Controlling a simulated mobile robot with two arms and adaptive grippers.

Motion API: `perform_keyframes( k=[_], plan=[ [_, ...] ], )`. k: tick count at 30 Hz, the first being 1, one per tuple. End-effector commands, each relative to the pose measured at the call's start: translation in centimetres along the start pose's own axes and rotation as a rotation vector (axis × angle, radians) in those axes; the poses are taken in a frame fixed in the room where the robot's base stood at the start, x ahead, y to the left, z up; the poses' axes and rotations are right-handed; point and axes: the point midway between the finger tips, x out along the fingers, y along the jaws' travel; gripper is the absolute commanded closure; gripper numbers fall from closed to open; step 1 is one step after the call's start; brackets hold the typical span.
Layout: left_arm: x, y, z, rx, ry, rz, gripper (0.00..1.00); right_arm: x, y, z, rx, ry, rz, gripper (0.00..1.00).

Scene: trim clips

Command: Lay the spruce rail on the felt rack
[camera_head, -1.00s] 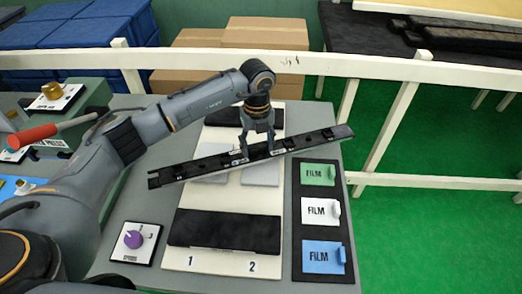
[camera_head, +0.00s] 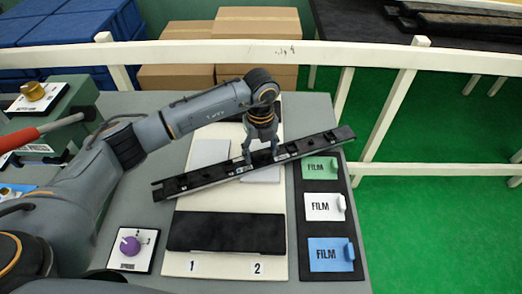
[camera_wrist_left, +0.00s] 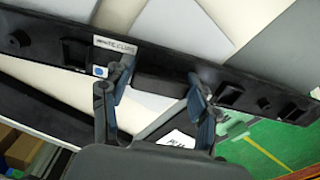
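A long black rail (camera_head: 200,178) with raised clips hangs tilted over the board, its right end farther back. My left gripper (camera_head: 262,158) is shut on it right of its middle. In the left wrist view the rail (camera_wrist_left: 240,92) spans the picture, with a small label partly reading "CLIPS"; the fingers (camera_wrist_left: 155,100) straddle a raised block. Whether it is spruce is not readable. A dark-topped table (camera_head: 345,30) at the back right bears several dark rails (camera_head: 460,22); I cannot tell whether it is the felt rack. My right gripper is not in view.
A cream board (camera_head: 180,205) with a black pad (camera_head: 227,232) and grey pads (camera_head: 210,151) lies below. A tray of film blocks (camera_head: 325,207) and a purple knob (camera_head: 130,246) flank it. A white fence (camera_head: 385,65) stands before the back table.

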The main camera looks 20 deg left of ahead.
Motion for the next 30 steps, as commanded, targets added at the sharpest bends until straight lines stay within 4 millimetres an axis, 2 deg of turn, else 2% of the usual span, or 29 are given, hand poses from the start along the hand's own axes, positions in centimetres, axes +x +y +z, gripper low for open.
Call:
perform_keyframes(
  k=[1,2,11,16,17,30],
  plan=[
    [-0.1,0.0,0.0,0.0,0.0,0.0,0.26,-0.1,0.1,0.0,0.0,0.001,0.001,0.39],
    [-0.1,0.0,0.0,0.0,0.0,0.0,0.21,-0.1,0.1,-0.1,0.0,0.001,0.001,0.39],
    [-0.1,0.0,0.0,0.001,0.0,0.0,0.21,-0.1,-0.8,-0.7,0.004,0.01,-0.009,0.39],
    [-1.5,0.0,0.0,0.001,0.0,-0.001,0.21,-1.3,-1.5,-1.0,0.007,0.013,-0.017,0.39],
    [-1.6,-0.1,0.1,0.001,-0.002,-0.002,0.21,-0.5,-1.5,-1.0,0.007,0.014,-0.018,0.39],
    [-10.6,-0.1,0.0,0.001,-0.003,-0.003,0.21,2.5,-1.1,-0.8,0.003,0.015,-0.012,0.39]
  ],
)
